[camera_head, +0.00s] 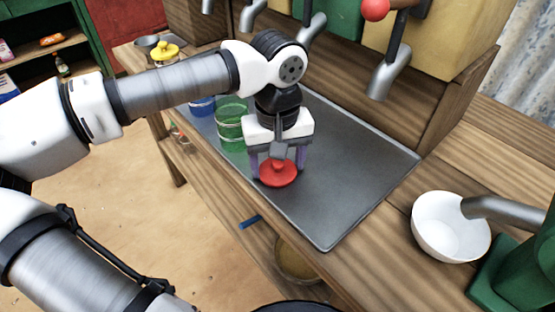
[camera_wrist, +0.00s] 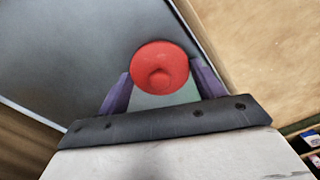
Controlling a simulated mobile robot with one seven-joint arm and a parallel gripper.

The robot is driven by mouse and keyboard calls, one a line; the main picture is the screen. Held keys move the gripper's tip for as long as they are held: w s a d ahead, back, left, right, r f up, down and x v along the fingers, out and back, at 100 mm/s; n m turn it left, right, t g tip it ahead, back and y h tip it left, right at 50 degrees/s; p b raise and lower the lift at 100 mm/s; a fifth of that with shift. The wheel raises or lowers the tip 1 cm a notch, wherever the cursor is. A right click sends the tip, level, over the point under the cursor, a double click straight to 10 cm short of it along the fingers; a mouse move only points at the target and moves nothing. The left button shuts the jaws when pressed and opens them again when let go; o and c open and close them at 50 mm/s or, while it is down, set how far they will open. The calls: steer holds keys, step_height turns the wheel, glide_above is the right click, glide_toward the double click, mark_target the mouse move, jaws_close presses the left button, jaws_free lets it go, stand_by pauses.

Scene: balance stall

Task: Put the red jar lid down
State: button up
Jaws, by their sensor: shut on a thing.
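The red jar lid (camera_head: 278,174) is a round disc with a knob on top. My gripper (camera_head: 278,164) points down and is shut on the lid, with its purple fingers on either side. In the wrist view the lid (camera_wrist: 160,68) sits between the two fingers of my gripper (camera_wrist: 163,85). It is over the grey metal tray (camera_head: 345,180) on the wooden counter. I cannot tell whether the lid touches the tray or hangs just above it.
A green glass jar (camera_head: 231,133) and a blue jar (camera_head: 202,105) stand left of my gripper. A white bowl (camera_head: 450,228) stands at the right below a metal spout. A jar with a yellow lid (camera_head: 165,50) is at the back left. The tray right of the lid is clear.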

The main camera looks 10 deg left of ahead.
mark_target(277, 162)
steer(key=shift+f, duration=0.2)
steer(key=o, duration=0.7)
steer(key=shift+c, duration=0.2)
steer(key=shift+r, duration=0.2)
step_height(277, 162, up, 12)
steer(key=shift+p, duration=0.3)
